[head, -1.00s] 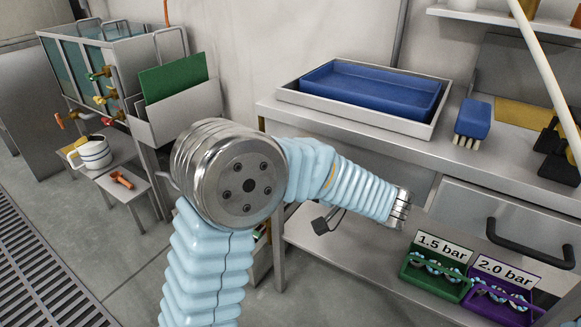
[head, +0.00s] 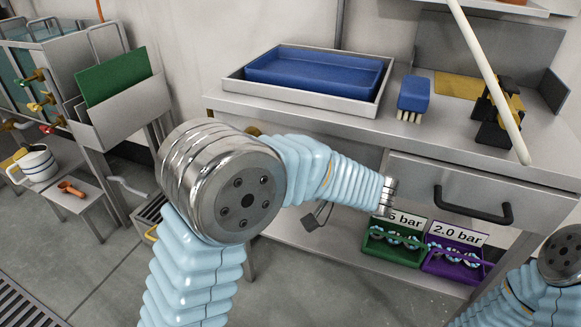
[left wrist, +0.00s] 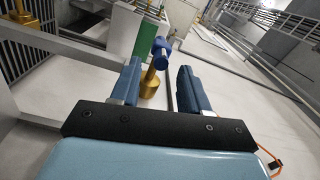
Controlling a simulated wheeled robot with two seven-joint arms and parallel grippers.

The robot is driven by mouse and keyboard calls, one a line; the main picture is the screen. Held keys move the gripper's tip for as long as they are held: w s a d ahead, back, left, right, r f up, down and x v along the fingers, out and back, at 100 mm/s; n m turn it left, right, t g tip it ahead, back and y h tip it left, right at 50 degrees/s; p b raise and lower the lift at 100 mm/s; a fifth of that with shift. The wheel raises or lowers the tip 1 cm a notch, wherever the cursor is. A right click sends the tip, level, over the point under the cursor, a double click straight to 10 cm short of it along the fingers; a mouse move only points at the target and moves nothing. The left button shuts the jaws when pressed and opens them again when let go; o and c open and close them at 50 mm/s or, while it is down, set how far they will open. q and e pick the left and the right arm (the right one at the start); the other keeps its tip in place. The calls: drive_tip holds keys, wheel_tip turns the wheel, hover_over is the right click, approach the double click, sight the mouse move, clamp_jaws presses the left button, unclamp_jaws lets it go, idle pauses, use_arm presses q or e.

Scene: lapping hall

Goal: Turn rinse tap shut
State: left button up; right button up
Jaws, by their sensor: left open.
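In the left wrist view, a brass fitting (left wrist: 149,86) with a blue handle (left wrist: 161,50) on top looks like a tap. It shows in the gap between the fingers of my left gripper (left wrist: 161,78), closer to the left finger. The fingers are apart, and I cannot tell whether the tap is between them or beyond them. In the head view my left arm hides its own gripper. Several brass taps with coloured handles, one red-handled (head: 47,128), sit on the tank at the left. No blue handle is visible there. My right gripper is not in view.
A green board (head: 113,77) stands in a holder beside the tank. A mug (head: 37,166) is on a low stand at the left. The bench holds a blue tray (head: 315,72) and a brush (head: 413,95). Green (head: 392,254) and purple (head: 452,267) boxes sit below.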

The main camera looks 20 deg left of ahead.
use_arm(q)
drive_tip(key=d, duration=0.6)
drive_tip(key=shift+s, duration=0.25)
drive_tip(key=shift+f, duration=0.1)
drive_tip(key=s+a+f+m+g+h, duration=0.1)
drive_tip(key=a+f+m+h, duration=0.15)
drive_tip(key=f, duration=0.65)
drive_tip(key=s+a+f+m+g+h+p, duration=0.1)
drive_tip(key=s+f+h, duration=0.15)
drive_tip(key=f, duration=0.55)
drive_tip(key=a+f+m+g+h, duration=0.15)
drive_tip(key=f+h, duration=0.25)
drive_tip(key=f, duration=0.5)
drive_tip(key=s+d+f+n+t+h, duration=0.1)
drive_tip(key=s+d+f+h, duration=0.1)
drive_tip(key=s+f+h, duration=0.1)
drive_tip(key=s+d+f+n+t+h+p, duration=0.1)
drive_tip(key=s+d+f+n+h, duration=0.1)
drive_tip(key=f+h, duration=0.4)
drive_tip(key=s+d+f+n+t+h+p, duration=0.1)
drive_tip(key=s+d+f+n+h, duration=0.1)
drive_tip(key=f, duration=0.6)
drive_tip(key=shift+s+d+h, duration=0.85)
drive_tip(key=shift+s+h, duration=0.35)
drive_tip(key=shift+s, duration=0.45)
